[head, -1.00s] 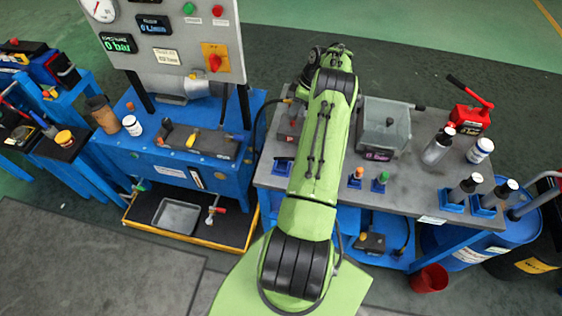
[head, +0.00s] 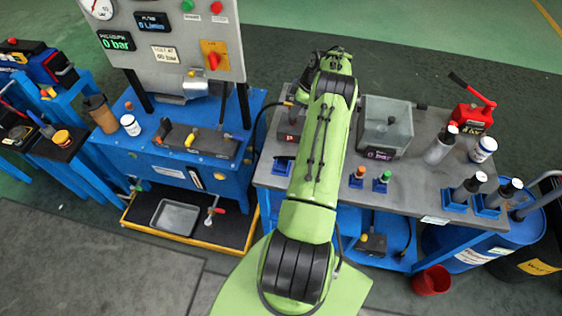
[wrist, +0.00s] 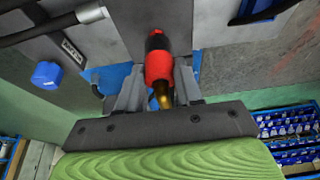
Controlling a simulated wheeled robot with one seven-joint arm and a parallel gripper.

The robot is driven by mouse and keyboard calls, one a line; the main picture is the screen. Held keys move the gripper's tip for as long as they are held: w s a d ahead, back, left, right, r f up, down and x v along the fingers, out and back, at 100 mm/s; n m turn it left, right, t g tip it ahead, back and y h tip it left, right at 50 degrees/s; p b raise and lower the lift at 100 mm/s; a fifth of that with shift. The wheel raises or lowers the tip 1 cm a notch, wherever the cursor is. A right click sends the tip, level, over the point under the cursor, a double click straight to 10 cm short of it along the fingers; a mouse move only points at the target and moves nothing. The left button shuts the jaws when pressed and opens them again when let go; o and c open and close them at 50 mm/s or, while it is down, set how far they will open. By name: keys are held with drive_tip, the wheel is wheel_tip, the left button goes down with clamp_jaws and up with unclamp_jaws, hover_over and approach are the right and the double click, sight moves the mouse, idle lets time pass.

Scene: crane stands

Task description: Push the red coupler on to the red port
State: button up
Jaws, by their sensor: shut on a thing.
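My gripper (wrist: 158,82) is shut on the red coupler (wrist: 157,60) in the wrist view. The coupler has a red body, a black band and end pointing away from the gripper, and a brass part between the fingers. It lies over a grey surface; whether its far end touches anything cannot be told. In the head view my green arm reaches over the grey bench (head: 420,187) and hides the gripper and coupler. I cannot make out the red port in either view.
In the wrist view, a black hose with a metal end (wrist: 92,13) and a blue cap (wrist: 47,75) lie to the left. In the head view, a clear box (head: 385,125), orange and green fittings (head: 381,182), bottles (head: 440,145) and a red pump (head: 472,117) crowd the bench. A blue stand with a gauge panel (head: 175,45) is left.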

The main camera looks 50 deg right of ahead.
drive_tip(key=shift+f+b, duration=0.35)
drive_tip(key=shift+f, duration=0.05)
drive_tip(key=o, duration=1.2)
drive_tip(key=shift+r, duration=0.15)
drive_tip(key=p+v, duration=0.3)
drive_tip(key=v, duration=0.1)
drive_tip(key=shift+s+d+r, duration=0.1)
drive_tip(key=shift+s+r, duration=0.1)
drive_tip(key=shift+r, duration=0.15)
drive_tip(key=p+v, duration=0.2)
drive_tip(key=v, duration=1.4)
